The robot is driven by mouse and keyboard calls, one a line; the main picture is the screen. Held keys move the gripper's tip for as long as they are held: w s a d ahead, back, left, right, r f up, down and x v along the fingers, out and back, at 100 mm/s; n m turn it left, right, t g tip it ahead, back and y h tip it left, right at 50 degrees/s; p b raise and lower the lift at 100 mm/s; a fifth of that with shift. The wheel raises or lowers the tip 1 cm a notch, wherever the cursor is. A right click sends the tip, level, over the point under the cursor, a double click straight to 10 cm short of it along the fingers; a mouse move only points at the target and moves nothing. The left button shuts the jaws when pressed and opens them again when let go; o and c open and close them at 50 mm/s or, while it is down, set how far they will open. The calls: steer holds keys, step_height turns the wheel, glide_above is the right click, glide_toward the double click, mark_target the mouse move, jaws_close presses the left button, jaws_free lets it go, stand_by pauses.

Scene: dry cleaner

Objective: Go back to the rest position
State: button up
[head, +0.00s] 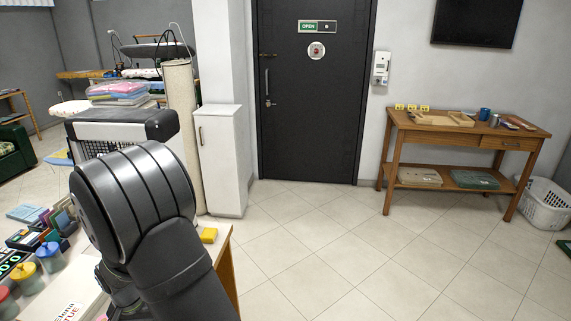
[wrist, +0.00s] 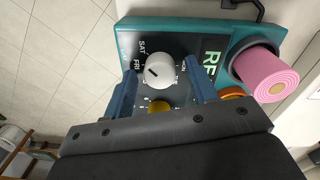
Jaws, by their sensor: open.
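My gripper (wrist: 160,82) is open in the wrist view, its two blue fingers spread apart with nothing seen held. A white dial knob (wrist: 158,70) shows between the fingers in the picture; I cannot tell whether they touch it. The knob is on a dark panel of a teal device (wrist: 145,24), with SAT and FRI lettering beside it. A yellow part (wrist: 159,106) is partly hidden below the knob. In the head view my dark arm fills the lower left over the table, and the gripper is hidden there.
A pink roll (wrist: 268,75) sits at the device's right. A white cabinet (head: 221,160) stands behind.

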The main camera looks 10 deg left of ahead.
steer(key=shift+n, duration=1.3)
steer(key=o, duration=1)
steer(key=shift+o, duration=0.2)
steer(key=w+r+n, duration=0.4)
steer(key=r+n, duration=0.2)
steer(key=r, duration=0.4)
steer(key=w+r+n, duration=0.4)
steer(key=r+n, duration=0.2)
steer(key=r, duration=0.3)
step_height(320, 180, down, 10)
steer(key=shift+s+r, duration=0.15)
steer(key=shift+r, duration=0.1)
